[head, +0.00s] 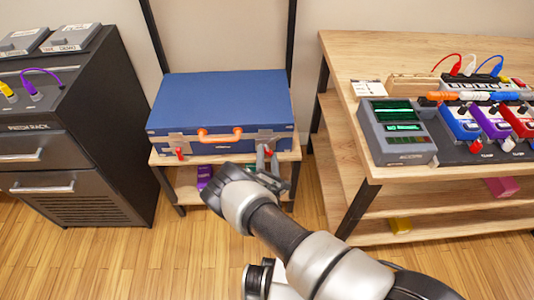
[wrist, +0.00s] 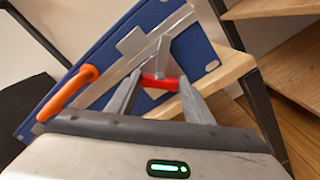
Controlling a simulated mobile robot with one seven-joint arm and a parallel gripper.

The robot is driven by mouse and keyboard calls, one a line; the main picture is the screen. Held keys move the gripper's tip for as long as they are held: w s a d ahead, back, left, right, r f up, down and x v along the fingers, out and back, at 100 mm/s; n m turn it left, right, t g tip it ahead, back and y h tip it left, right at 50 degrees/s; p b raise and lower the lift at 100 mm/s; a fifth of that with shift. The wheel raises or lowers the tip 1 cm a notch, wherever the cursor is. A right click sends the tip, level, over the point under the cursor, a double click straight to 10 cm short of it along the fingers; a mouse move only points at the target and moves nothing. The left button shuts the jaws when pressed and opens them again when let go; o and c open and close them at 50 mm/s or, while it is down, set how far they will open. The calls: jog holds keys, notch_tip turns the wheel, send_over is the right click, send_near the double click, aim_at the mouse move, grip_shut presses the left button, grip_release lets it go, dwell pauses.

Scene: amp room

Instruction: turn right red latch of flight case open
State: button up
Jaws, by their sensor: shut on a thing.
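The blue flight case (head: 222,102) lies shut on a wooden shelf, with an orange handle (head: 220,136) on its front. Its left red latch (head: 180,153) shows to the left of the handle in the head view. The right red latch (wrist: 159,82) shows in the wrist view between the fingers of my gripper (wrist: 165,88). My gripper is shut on this latch, at the case's front edge. In the head view, my gripper (head: 267,157) hides most of the right latch. The orange handle also shows at the left of the wrist view (wrist: 68,92).
A dark drawer rack (head: 75,130) stands to the left of the case. A wooden table (head: 350,105) with pedals and a grey device (head: 397,132) stands to the right. A purple object (head: 205,175) sits under the case's shelf. The wooden floor in front is open.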

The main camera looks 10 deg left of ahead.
jog(key=m+p, duration=0.1)
jog(key=m, duration=0.3)
jog(key=shift+f+m, duration=0.1)
jog(key=shift+m, duration=0.2)
jog(key=m+p, duration=0.1)
jog(key=m, duration=0.3)
jog(key=shift+f, duration=0.15)
jog(key=shift+m, duration=0.3)
jog(key=o, duration=1.1)
jog(key=shift+s, duration=0.1)
jog(key=shift+c, duration=0.2)
jog(key=shift+d, duration=0.1)
